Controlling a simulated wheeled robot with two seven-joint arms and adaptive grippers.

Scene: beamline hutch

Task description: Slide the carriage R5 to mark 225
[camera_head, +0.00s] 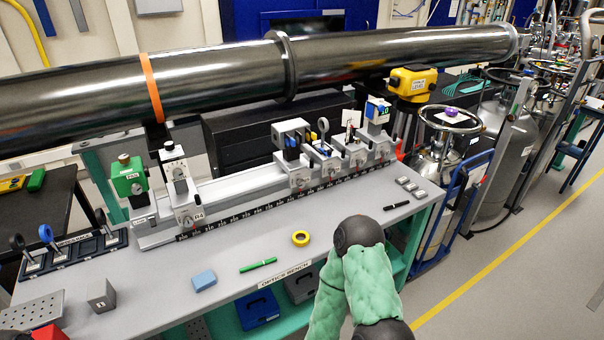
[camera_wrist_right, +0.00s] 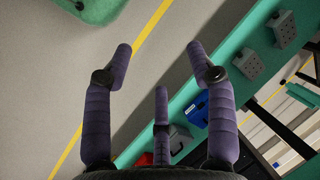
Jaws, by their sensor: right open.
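The optics rail (camera_head: 245,188) runs along the bench in the head view, with a dark number scale (camera_head: 250,210) on its front. One carriage near the left end carries a label that looks like R4 (camera_head: 198,215). Several more carriages stand close together to the right, one of them bearing a grey block (camera_head: 290,133). I cannot read their labels, so I cannot tell which is R5, nor pick out mark 225. My right gripper (camera_wrist_right: 160,62) is open and empty in the right wrist view, over the floor beside the bench. My left gripper is not in view.
A long dark beam pipe (camera_head: 210,80) crosses behind the rail. A yellow tape roll (camera_head: 300,238), green pen (camera_head: 258,265), blue block (camera_head: 204,280) and black marker (camera_head: 396,205) lie on the bench (camera_head: 340,212). My right forearm is beside the bench's front edge.

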